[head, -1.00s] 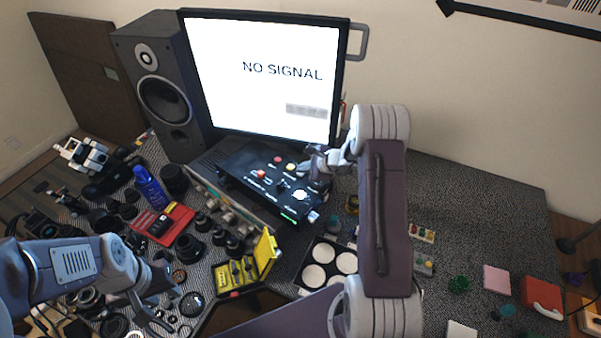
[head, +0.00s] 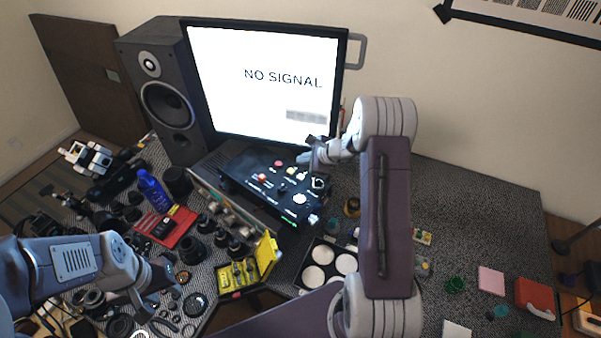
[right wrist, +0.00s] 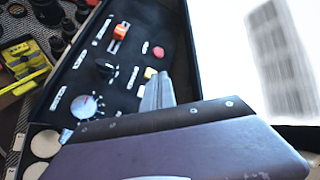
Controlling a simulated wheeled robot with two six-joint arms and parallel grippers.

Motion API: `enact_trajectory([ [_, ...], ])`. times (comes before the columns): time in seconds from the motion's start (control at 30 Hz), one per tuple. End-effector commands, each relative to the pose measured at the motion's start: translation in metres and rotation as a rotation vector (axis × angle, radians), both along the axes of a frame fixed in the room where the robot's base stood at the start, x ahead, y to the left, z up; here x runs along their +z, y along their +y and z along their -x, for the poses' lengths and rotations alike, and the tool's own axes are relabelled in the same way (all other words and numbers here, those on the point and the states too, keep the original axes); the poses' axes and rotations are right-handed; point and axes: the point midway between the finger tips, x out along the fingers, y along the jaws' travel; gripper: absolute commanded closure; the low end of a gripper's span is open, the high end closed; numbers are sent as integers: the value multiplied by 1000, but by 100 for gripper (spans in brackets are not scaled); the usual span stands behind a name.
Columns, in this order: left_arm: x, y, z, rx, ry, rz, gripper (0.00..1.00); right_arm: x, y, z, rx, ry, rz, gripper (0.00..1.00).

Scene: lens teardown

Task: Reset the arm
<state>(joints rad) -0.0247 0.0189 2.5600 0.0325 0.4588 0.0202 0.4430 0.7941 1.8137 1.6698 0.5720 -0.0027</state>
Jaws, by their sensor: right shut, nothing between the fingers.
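My right gripper (head: 303,158) is in front of the lower right part of the monitor, above the black control box (head: 262,186). In the right wrist view its grey fingers (right wrist: 156,92) are together and empty, over the box's panel of knobs and buttons. Whether they touch the panel I cannot tell. My right arm stands bent upright at the middle right of the head view. My left gripper (head: 156,298) is at the lower left, over the loose lens parts, with its fingers apart and nothing seen between them.
The monitor (head: 262,85) reads NO SIGNAL. A black speaker (head: 165,95) stands left of it. A yellow case (head: 262,262), a red tray (head: 183,222), a blue bottle (head: 151,190) and several lens parts crowd the left. A tray with white discs (head: 312,278) lies in front of the box.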

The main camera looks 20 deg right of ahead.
Motion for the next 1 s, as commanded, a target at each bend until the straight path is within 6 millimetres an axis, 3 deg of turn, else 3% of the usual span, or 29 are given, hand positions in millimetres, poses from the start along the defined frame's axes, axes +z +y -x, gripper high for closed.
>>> enact_trajectory([
  [0.57, 1, 0, 0, 0, 0, 0, 64, 3, 3, -1, 6, 1, 0, 100],
  [0.67, -11, 0, 0, 0, 0, 0, 64, 16, 28, -13, 61, -47, 20, 100],
  [0.73, -25, 0, 0, 0, 0, 0, 64, 40, 66, -16, 149, -101, 50, 100],
  [0.77, -32, 0, 0, 0, 0, 0, 64, 46, 88, -7, 222, -111, 79, 100],
  [0.83, -44, 0, 0, 0, 0, 0, 64, 50, 134, 31, 435, -106, 186, 100],
  [0.9, -54, 0, 0, 0, 0, 0, 64, 42, 165, 81, 670, -84, 318, 100],
  [1.0, -64, 0, 0, 0, 0, 0, 64, 22, 178, 156, 1006, -46, 528, 100],
])
